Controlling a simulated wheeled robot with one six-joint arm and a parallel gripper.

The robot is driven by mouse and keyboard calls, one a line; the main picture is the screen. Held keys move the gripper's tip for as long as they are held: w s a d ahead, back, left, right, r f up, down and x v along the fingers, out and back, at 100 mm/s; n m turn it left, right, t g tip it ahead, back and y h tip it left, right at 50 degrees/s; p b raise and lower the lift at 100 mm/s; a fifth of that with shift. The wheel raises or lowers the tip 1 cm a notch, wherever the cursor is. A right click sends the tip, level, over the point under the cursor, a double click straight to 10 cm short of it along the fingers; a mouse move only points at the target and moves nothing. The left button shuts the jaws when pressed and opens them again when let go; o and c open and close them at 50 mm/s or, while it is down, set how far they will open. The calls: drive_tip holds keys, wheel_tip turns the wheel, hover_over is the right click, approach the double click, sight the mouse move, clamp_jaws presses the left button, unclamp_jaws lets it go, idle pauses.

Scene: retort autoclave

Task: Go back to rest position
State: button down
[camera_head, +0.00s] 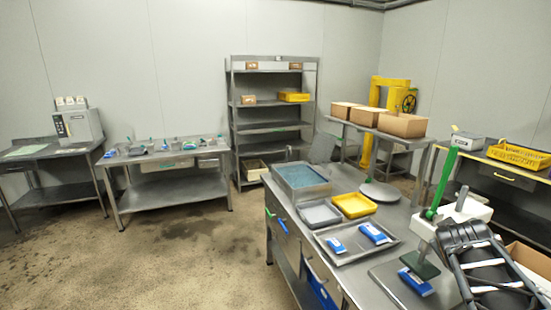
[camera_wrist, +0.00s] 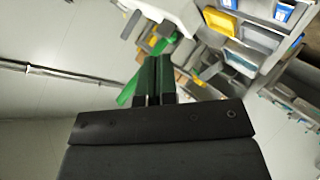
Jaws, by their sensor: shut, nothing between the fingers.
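My gripper (camera_wrist: 157,65) shows in the wrist view. Its two dark green fingers lie side by side and touch, with nothing between them. It is in the air, tilted, with a pale wall on one side and trays in the background. I cannot make out my gripper clearly in the head view.
The front steel table holds a blue-filled tray (camera_head: 277,178), a grey tray (camera_head: 319,221), a yellow tray (camera_head: 353,204), a tray with blue packs (camera_head: 345,256) and a white block (camera_head: 425,226) with a green-handled tool (camera_head: 440,180). Cartons (camera_head: 403,124) stand behind. The left floor is clear.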

drive_tip(key=s+a+f+g+y, duration=0.1)
drive_tip(key=s+a+f+y, duration=0.1)
drive_tip(key=a, duration=0.6)
drive_tip(key=s+a+f+m+g+y, duration=0.1)
drive_tip(key=s+a+f+g+y, duration=0.1)
drive_tip(key=a+f, duration=0.4)
drive_tip(key=s+a+f+g+y, duration=0.1)
drive_tip(key=s+a+f+y, duration=0.3)
drive_tip(key=a, duration=0.6)
drive_tip(key=shift+s+f+m, duration=0.15)
drive_tip(key=shift+s+m, duration=0.15)
drive_tip(key=shift+s, duration=0.35)
